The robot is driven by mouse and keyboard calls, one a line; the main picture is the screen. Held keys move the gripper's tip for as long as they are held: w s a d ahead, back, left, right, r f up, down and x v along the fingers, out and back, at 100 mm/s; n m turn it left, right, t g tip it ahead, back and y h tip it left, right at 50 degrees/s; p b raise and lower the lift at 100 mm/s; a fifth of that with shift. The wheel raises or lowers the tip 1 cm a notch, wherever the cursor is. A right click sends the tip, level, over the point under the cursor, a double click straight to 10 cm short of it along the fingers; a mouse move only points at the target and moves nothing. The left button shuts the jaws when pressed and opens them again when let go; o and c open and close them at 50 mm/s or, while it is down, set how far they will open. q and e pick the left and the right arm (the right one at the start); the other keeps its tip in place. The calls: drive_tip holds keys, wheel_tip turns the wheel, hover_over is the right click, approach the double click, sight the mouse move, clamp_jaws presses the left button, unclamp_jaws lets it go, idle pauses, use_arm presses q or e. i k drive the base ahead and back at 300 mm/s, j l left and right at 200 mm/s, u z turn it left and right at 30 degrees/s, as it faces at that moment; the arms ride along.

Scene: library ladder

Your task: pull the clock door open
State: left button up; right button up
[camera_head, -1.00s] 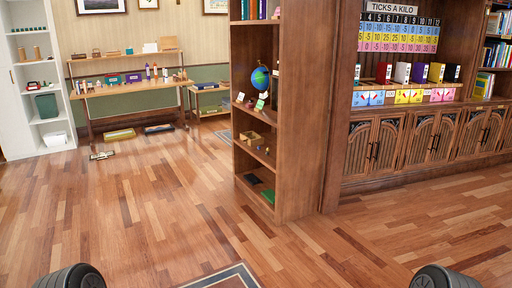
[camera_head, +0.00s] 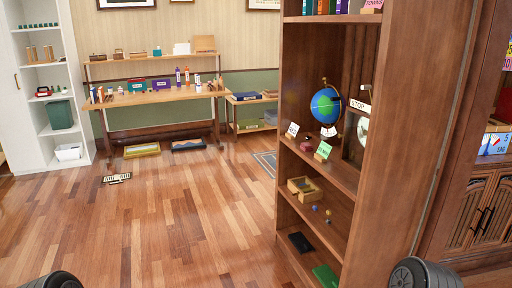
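On the middle shelf of the tall wooden bookcase (camera_head: 392,150) stands what looks like the clock (camera_head: 363,131), with a pale round face partly cut off by the bookcase's side panel. A card reading STOP (camera_head: 360,105) is at its top. A globe (camera_head: 325,106) stands to its left. I cannot tell whether the clock door is open or shut. Neither gripper is in view; only dark rounded parts of my own body show at the bottom corners.
Small cards stand in front of the globe. A small open wooden box (camera_head: 304,189) is on the shelf below. A long work table (camera_head: 155,97) stands at the back wall, a white shelf unit (camera_head: 45,80) at left.

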sight(340, 135)
drive_tip(key=i+l+z, duration=0.1)
drive_tip(key=i+z, duration=0.15)
drive_tip(key=i, duration=0.5)
drive_tip(key=i+z, duration=0.2)
drive_tip(key=i, duration=0.5)
drive_tip(key=i+j+z, duration=0.25)
drive_tip(key=i, duration=0.5)
drive_tip(key=z, duration=0.4)
drive_tip(key=i+l, duration=0.05)
